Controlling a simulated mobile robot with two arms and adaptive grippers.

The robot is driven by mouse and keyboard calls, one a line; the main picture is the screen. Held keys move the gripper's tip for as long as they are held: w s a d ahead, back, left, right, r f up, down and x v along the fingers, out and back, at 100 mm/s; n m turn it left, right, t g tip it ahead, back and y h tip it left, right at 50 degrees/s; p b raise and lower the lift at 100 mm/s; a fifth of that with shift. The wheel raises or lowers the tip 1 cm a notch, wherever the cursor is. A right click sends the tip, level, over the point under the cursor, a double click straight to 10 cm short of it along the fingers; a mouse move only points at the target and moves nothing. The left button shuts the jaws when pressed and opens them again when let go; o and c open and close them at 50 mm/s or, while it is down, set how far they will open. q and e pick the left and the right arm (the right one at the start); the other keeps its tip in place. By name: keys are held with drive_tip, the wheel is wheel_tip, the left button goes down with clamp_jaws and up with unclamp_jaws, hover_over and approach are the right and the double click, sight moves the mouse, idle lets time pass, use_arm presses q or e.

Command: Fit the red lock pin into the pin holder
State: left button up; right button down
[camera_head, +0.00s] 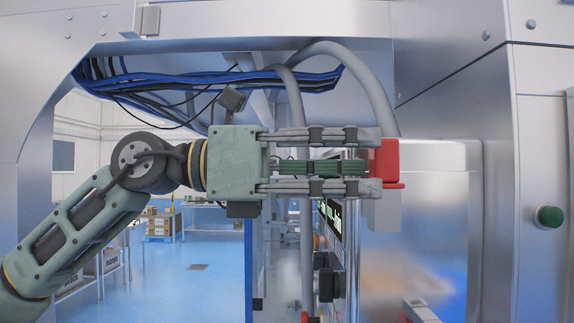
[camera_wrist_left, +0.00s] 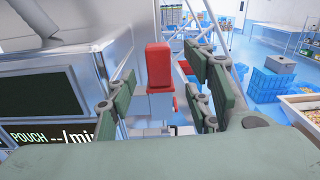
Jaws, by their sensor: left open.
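The red lock pin (camera_head: 385,157) shows in the head view as a red block at the tips of my left gripper (camera_head: 366,162). In the left wrist view, the red block (camera_wrist_left: 158,66) stands upright between the spread fingers of the left gripper (camera_wrist_left: 157,84). The fingers are open on either side of it, and I cannot tell whether any touches it. Below the red block is a pale grey block (camera_head: 386,210), which may be the pin holder. How the red block sits on it is partly hidden. My right gripper is not in view.
A steel machine housing (camera_head: 430,215) stands close to the right of the fingertips. A green button (camera_head: 549,216) is on the right panel. Blue and black cables (camera_head: 215,82) hang above the arm. A dark display (camera_wrist_left: 42,97) is at left in the wrist view.

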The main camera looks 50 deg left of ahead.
use_arm(q)
drive_tip(key=v, duration=0.8)
idle(0.8)
